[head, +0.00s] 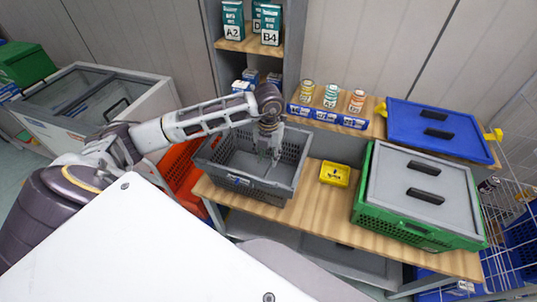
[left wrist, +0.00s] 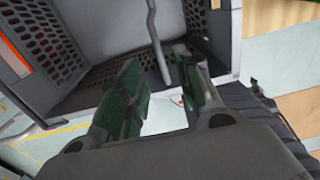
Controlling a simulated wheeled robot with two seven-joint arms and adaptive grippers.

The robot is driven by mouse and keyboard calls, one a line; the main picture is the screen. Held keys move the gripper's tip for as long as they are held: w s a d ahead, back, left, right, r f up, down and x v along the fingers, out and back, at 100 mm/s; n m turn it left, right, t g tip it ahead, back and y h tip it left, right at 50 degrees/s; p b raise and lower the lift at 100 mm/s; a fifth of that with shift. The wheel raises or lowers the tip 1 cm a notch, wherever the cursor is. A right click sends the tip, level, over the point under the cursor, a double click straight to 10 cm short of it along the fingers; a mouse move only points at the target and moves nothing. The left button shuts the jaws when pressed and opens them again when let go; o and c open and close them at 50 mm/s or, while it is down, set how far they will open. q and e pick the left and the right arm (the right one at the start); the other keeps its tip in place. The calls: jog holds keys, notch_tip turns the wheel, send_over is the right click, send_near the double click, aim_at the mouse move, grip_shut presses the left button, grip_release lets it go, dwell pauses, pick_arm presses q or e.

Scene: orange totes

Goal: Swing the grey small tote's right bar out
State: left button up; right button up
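The grey small tote (head: 262,193) stands on the wooden bench, open at the top, with perforated walls. My left gripper (head: 269,150) points down over its right part in the head view. In the left wrist view the tote wall (left wrist: 50,45) fills the upper part. A thin grey bent bar (left wrist: 156,42) runs down there, its lower end between the two fingers of my left gripper (left wrist: 163,92). The fingers are apart, with a gap visible around the bar. In the head view the gripper mostly hides the bar. My right gripper is not in view.
A small yellow bin (head: 335,174) stands right of the tote. Further right is a green crate with a grey lid (head: 420,185). Behind are a blue-lidded tote (head: 440,125) and several jars in blue holders (head: 330,117). An orange tote (head: 180,170) is at the left.

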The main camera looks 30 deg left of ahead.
pick_arm(q)
jog(key=shift+f+b, duration=1.5)
jog(key=shift+f, duration=1.65)
jog(key=c, duration=0.6)
jog(key=shift+r, duration=0.1)
jog(key=shift+r+p, duration=0.45)
jog(key=shift+r, duration=0.45)
